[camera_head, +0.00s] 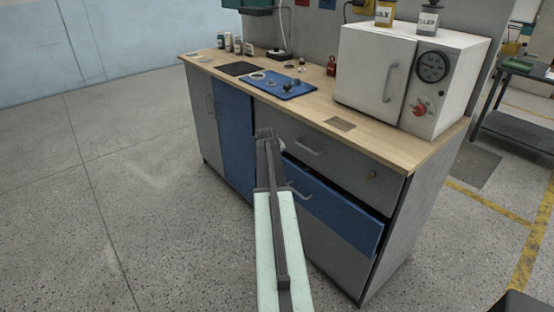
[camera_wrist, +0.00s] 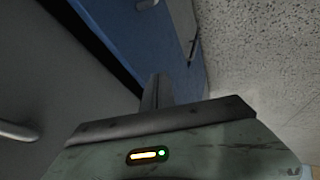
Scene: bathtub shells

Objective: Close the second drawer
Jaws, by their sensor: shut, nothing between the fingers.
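The second drawer (camera_head: 335,208) has a blue front and sits below a grey top drawer (camera_head: 345,165). It stands partly out, with a dark gap above its front, and its handle (camera_head: 299,191) is on the left part. In the wrist view the blue front (camera_wrist: 120,25) fills the upper middle, with a dark gap beside it. My gripper (camera_head: 265,134) is shut and empty. It shows before the cabinet front, left of the drawer handles. In the wrist view the fingers (camera_wrist: 157,92) overlap the blue front; I cannot tell whether they touch it.
The wooden worktop (camera_head: 340,125) carries a white oven (camera_head: 375,70), a blue tray (camera_head: 285,85) and several small jars. A blue door (camera_head: 234,135) is left of the drawers. Open floor (camera_head: 120,200) lies to the left. A dark side table (camera_head: 520,90) stands at right.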

